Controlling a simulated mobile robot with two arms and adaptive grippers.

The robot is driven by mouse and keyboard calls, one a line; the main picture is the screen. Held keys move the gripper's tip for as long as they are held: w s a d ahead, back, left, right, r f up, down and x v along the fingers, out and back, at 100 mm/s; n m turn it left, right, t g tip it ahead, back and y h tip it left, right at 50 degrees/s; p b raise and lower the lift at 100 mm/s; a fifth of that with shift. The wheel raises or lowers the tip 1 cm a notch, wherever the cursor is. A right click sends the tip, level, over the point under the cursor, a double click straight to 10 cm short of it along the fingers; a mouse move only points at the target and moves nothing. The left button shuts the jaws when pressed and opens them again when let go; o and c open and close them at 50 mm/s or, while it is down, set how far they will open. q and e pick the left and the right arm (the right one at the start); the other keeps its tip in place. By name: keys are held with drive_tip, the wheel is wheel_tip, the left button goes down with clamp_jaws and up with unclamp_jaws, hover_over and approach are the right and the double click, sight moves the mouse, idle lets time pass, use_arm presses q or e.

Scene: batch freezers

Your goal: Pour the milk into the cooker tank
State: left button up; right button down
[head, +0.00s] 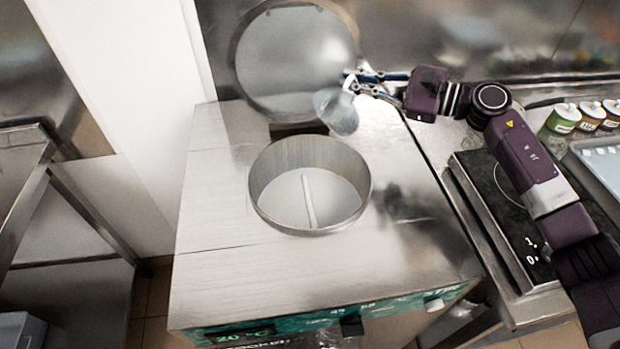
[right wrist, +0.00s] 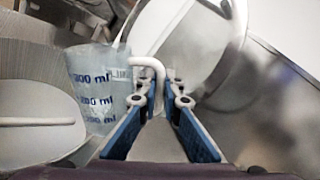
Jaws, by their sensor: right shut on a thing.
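The cooker tank (head: 261,182) is an open round steel well in the top of the steel machine. Inside it are a pale, whitish surface and a white bar; the wrist view also shows the tank (right wrist: 22,62) at left. My right gripper (head: 358,80) is above and behind the tank's right rim. It is shut on the handle of a translucent measuring jug (head: 336,111). In the right wrist view the jug (right wrist: 92,88) has blue ml marks, and its handle sits between my fingers (right wrist: 165,82). I cannot tell how much milk the jug holds. My left gripper is out of view.
The round lid (head: 297,58) stands open behind the tank, close to the jug. A black hob (head: 500,215) and several lidded jars (head: 563,117) are at right. The machine top left of the tank is clear.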

wheel_tip(320, 180, up, 14)
drive_tip(key=w+f+m+p, duration=0.1)
drive_tip(key=p, duration=0.4)
drive_tip(key=w+d+m+b, duration=0.1)
drive_tip(key=m, duration=0.1)
drive_tip(key=w+d+m+b, duration=0.1)
drive_tip(key=m, duration=0.1)
drive_tip(key=w+d+m+y+b, duration=0.1)
drive_tip(key=w, duration=0.1)
drive_tip(key=shift+d+f+m, duration=0.1)
drive_tip(key=shift+f+m, duration=0.15)
drive_tip(key=shift+m, duration=0.15)
